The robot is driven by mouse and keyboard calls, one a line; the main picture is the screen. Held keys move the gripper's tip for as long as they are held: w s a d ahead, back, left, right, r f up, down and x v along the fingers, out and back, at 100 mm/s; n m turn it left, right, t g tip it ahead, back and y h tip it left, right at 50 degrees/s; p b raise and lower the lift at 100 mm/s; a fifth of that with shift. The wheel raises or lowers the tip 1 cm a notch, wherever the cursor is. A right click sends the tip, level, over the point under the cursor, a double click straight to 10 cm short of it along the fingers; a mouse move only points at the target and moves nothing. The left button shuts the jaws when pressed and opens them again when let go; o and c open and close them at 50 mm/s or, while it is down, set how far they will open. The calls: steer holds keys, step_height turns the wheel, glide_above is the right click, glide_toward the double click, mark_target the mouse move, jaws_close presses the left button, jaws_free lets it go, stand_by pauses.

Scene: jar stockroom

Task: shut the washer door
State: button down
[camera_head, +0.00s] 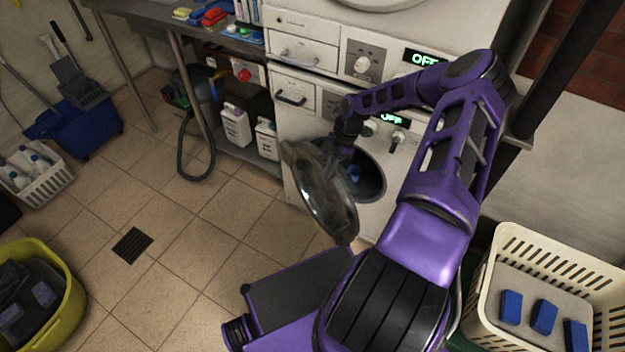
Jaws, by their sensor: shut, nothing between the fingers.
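The washer door (323,192), a round glass door with a grey rim, stands wide open and juts out from the washer's front. The washer (292,122) is the lower white machine, with a green "OFF" display and a dark round drum opening (370,178). A small blue item shows inside the drum. My gripper (338,158) is shut and points down at the upper edge of the door, between the door and the opening. Its tips are partly hidden, and I cannot tell whether they touch the door.
Another white machine (302,50) is stacked above. A steel bench (150,12) with white jugs (235,126) below stands left. A cream basket (490,290) holding blue blocks is at right. A yellow tub (70,318) is at lower left. The tiled floor left of the door is clear.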

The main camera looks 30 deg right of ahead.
steer(key=shift+d, duration=1.15)
steer(key=shift+w+a, duration=0.1)
